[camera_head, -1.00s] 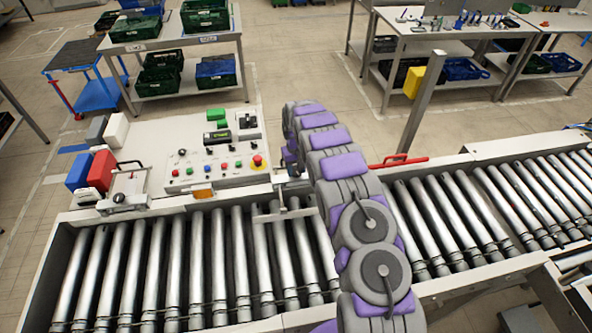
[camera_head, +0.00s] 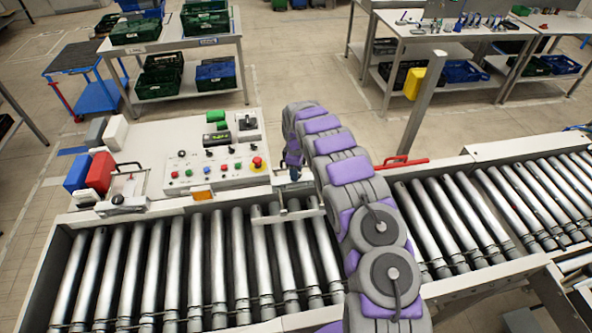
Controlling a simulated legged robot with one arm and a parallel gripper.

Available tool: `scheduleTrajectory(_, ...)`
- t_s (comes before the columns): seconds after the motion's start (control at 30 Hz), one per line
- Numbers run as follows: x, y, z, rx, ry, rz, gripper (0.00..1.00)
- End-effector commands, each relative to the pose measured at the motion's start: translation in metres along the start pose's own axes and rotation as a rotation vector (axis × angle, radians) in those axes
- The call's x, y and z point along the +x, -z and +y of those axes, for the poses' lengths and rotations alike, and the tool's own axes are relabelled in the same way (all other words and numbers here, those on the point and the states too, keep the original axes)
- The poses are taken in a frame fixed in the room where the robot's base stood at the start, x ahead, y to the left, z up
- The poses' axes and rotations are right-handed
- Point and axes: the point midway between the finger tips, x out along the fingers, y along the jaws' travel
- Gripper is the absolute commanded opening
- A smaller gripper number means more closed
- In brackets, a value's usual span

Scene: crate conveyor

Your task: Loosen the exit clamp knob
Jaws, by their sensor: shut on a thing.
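My gripper (camera_head: 295,174) points down at the metal clamp (camera_head: 285,213) on the conveyor's far rail, just right of the control panel. It is small in the picture and partly beside my own arm. Its jaws are shut on the clamp's knob, which is mostly hidden by the fingers. The clamp's metal bar reaches out over the rollers below the gripper. A second clamp-like fixture (camera_head: 126,188) with a black knob stands at the left end of the far rail, apart from my gripper.
The control panel (camera_head: 180,187) with coloured buttons lies just left of the gripper. A red handle (camera_head: 400,161) is on the rail to the right. Red and blue blocks (camera_head: 101,171) stand at the left. Rollers (camera_head: 200,260) are bare. Tables with crates stand behind.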

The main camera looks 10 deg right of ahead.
Motion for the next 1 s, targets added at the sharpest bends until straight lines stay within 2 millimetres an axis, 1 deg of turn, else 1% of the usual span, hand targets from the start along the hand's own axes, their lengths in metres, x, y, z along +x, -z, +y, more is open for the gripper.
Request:
scheduleTrajectory(0.2, -0.0022, 0.0004, 0.0020, -0.142, -0.006, 0.003, 0.13)
scheduleTrajectory(0.4, -0.0022, 0.0002, 0.0024, -0.225, -0.007, 0.003, 0.13)
scheduleTrajectory(0.63, -0.0021, 0.0005, 0.0024, -0.267, -0.007, 0.002, 0.13)
scheduleTrajectory(1.0, -0.0021, 0.0007, 0.0028, -0.272, -0.008, 0.003, 0.13)
